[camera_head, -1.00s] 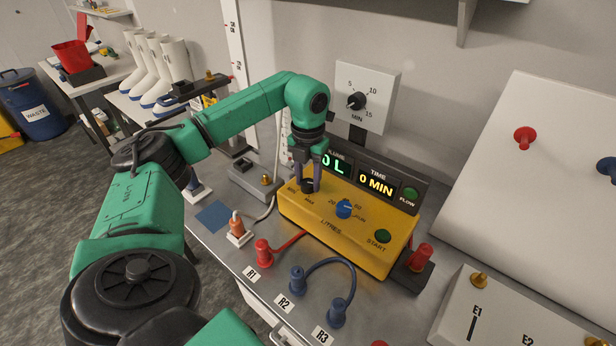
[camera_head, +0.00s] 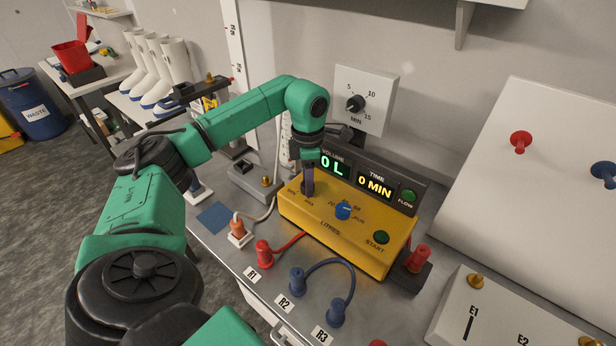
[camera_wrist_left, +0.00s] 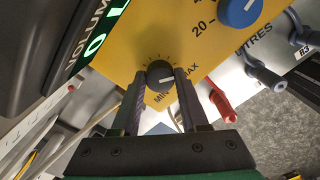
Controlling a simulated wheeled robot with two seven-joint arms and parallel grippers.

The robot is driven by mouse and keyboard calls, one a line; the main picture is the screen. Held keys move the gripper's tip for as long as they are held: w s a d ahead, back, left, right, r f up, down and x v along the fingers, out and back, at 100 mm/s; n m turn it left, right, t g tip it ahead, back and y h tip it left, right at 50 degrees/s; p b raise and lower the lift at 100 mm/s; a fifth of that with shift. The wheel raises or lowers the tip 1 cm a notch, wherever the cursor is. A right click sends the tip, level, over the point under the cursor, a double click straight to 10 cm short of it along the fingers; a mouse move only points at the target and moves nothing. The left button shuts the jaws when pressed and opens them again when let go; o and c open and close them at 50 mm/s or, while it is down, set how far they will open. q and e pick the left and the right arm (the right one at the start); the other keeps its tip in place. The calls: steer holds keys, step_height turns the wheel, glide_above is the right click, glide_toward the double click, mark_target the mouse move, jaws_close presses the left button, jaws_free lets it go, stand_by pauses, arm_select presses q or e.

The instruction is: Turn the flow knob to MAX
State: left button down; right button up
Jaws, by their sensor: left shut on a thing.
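The yellow control box (camera_head: 345,232) stands on the bench, with the small dark flow knob at its left end. In the wrist view the flow knob (camera_wrist_left: 160,74) sits between the fingertips of my left gripper (camera_wrist_left: 161,80), which is shut on it. Its white pointer line points right and slightly down, toward the side with the MAX label (camera_wrist_left: 187,92); I cannot tell its exact alignment. The MIN label (camera_wrist_left: 163,97) lies below the knob. In the head view my left gripper (camera_head: 307,191) points down and hides most of the knob. My right gripper is out of view.
A blue litres knob (camera_head: 343,210) and green START button (camera_head: 381,237) are on the same box. The display (camera_head: 372,187) behind reads 0 L and 0 MIN. Red and blue plugs (camera_head: 297,281) with cables stand in front. A grey timer box (camera_head: 365,98) is on the wall.

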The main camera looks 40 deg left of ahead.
arm_select(q)
steer(key=shift+w+r+m, duration=0.1)
steer(key=shift+r+m, duration=0.1)
steer(key=shift+m, duration=1.1)
steer(key=shift+c, duration=2.1)
jaws_free()
steer(key=shift+f, duration=0.1)
